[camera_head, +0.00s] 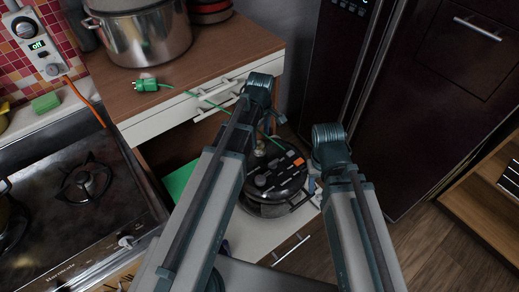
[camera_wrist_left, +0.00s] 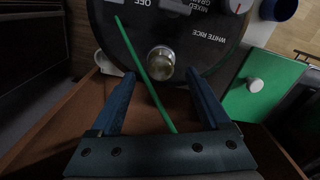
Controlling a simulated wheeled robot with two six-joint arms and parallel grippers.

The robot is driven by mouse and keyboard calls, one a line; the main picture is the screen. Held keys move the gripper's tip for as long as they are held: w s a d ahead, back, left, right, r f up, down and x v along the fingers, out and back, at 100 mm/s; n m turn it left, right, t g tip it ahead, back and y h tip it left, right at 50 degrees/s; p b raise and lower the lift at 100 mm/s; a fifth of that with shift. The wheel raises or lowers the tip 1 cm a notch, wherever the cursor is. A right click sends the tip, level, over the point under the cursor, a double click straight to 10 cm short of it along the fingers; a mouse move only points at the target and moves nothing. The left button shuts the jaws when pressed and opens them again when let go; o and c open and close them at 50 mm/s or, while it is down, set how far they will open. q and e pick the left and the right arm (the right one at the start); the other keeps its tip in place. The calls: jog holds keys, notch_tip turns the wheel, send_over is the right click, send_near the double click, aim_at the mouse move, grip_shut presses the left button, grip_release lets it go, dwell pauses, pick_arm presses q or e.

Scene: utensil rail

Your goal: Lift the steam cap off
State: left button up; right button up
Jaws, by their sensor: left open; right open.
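The rice cooker (camera_head: 275,178) has a dark round lid with printed labels and sits on a low pull-out shelf. Its steam cap (camera_wrist_left: 160,63) is a small round silver knob on the lid; it also shows in the head view (camera_head: 260,150), partly hidden by my left arm. My left gripper (camera_wrist_left: 159,74) is open, with its two fingertips on either side of the cap and nothing held. I cannot tell whether they touch it. My right gripper (camera_head: 322,180) is to the right of the cooker; its fingers are mostly hidden behind its wrist.
A green cord crosses in front of the lid; its plug (camera_head: 147,85) lies on the wooden counter (camera_head: 185,65). A large steel pot (camera_head: 140,32) stands there. The stove (camera_head: 75,205) is at left, a dark fridge (camera_head: 420,90) at right.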

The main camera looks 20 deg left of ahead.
aim_at(260, 143)
pick_arm(q)
jog(key=shift+a+f+b, duration=0.1)
jog(key=shift+f+b, duration=2.55)
jog(key=shift+r, duration=0.1)
grip_shut()
